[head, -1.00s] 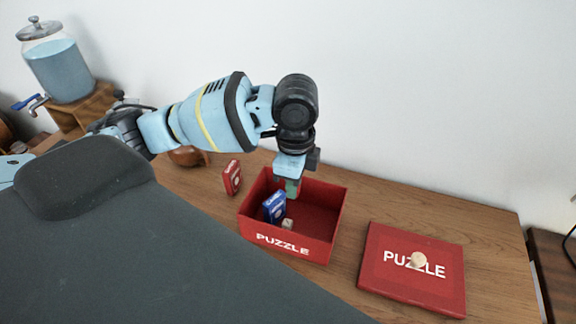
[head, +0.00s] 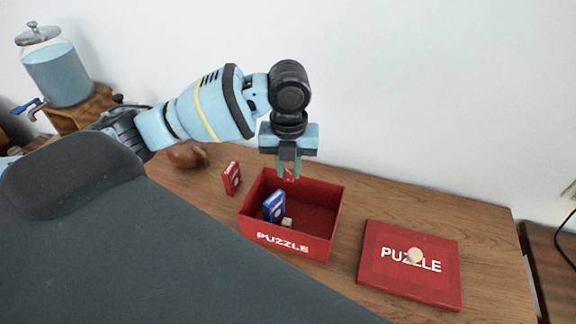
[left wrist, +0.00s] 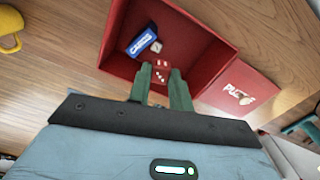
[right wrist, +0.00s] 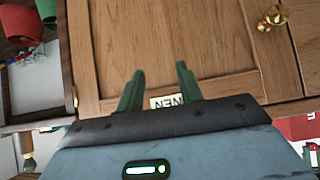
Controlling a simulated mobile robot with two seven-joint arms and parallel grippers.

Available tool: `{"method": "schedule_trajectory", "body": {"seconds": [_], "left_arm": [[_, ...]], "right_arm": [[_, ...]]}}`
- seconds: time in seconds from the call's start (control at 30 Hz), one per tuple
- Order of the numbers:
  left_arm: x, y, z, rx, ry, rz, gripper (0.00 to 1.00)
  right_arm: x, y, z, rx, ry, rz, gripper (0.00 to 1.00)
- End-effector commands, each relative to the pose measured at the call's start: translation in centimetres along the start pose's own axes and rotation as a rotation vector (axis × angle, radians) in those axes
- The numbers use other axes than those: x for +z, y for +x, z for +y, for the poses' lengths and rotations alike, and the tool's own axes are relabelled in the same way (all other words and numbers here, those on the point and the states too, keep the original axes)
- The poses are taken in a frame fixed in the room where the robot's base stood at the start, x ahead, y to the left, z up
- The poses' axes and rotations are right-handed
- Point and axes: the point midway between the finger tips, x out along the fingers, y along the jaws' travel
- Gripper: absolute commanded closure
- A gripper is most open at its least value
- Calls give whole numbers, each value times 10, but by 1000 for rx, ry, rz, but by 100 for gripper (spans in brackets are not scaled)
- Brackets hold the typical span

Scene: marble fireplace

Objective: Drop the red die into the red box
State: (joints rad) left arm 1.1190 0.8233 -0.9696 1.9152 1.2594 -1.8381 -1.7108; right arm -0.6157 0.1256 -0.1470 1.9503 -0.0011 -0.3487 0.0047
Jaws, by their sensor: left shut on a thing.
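The red box (head: 318,218) stands open on the wooden table, with PUZZLE on its front. The red die (head: 290,175) is between the fingertips of my left gripper (head: 289,170), above the back left part of the box opening. In the left wrist view my left gripper (left wrist: 160,78) is shut on the red die (left wrist: 161,72), which shows white pips, with the red box (left wrist: 207,53) beyond it. My right gripper (right wrist: 159,74) shows in the right wrist view, fingers apart and empty, in front of wooden cabinet doors.
A blue card pack (head: 274,206) and a pale die (head: 287,222) are inside the box. A red card pack (head: 232,178) stands left of it. The red lid (head: 390,282) lies right, with a round pale piece (head: 415,256) on it. A drink dispenser (head: 58,70) stands far left.

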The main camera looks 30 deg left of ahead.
Motion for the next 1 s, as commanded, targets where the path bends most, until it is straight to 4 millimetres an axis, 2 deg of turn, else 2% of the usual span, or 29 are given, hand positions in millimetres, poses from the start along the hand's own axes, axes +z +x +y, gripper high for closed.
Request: {"method": "schedule_trajectory", "body": {"seconds": [0.27,0.7,1.0], "left_arm": [[0,8,0,2,0,2,100],[0,52,0,1,-1,1,100],[0,60,0,0,-1,-1,100]], "right_arm": [[1,0,1,0,-2,-2,64],[1,0,1,0,-2,-3,64],[1,0,0,0,-2,-3,64]]}}
